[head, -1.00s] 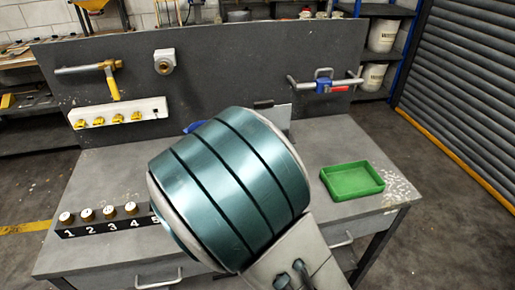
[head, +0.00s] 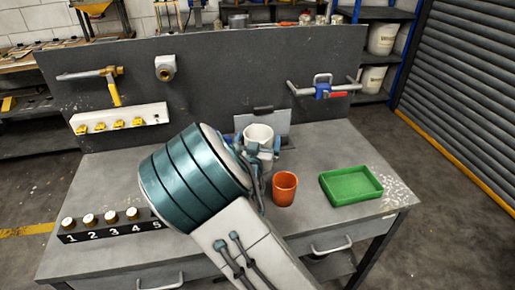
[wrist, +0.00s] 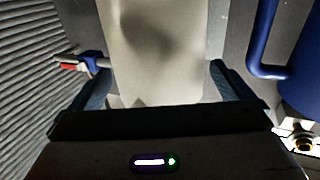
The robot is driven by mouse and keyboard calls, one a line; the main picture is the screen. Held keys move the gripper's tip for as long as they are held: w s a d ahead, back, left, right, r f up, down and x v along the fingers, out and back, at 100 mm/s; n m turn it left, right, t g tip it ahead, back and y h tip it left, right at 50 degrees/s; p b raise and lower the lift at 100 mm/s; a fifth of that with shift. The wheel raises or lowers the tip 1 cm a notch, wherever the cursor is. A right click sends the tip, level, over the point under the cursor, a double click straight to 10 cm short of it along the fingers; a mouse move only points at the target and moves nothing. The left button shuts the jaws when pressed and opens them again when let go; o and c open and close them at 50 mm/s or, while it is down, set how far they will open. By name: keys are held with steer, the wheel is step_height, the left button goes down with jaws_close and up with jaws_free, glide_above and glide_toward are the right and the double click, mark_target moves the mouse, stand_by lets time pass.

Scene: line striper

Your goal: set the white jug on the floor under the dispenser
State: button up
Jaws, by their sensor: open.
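The white jug (head: 258,134) is at the back middle of the bench in the head view, its open top showing and its lower part hidden by my gripper. It also shows in the wrist view as a pale body (wrist: 165,45) between my fingers. My gripper (head: 258,150) is open, with one finger on each side of the jug; I cannot tell whether they touch it. The fingers also flank it in the wrist view (wrist: 162,85). A blue body with a handle (wrist: 298,75) stands right in the wrist view; I cannot tell whether it is the dispenser.
An orange cup (head: 285,189) stands right of my gripper, and a green tray (head: 351,186) lies farther right. A numbered block with several capped items (head: 105,225) is at the front left. A back panel (head: 220,85) carries a yellow-handled valve (head: 113,88) and a red-blue clamp (head: 325,90).

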steer(key=shift+w+d, duration=0.1)
steer(key=shift+w, duration=0.75)
steer(key=c, duration=1.5)
steer(key=shift+o, duration=0.2)
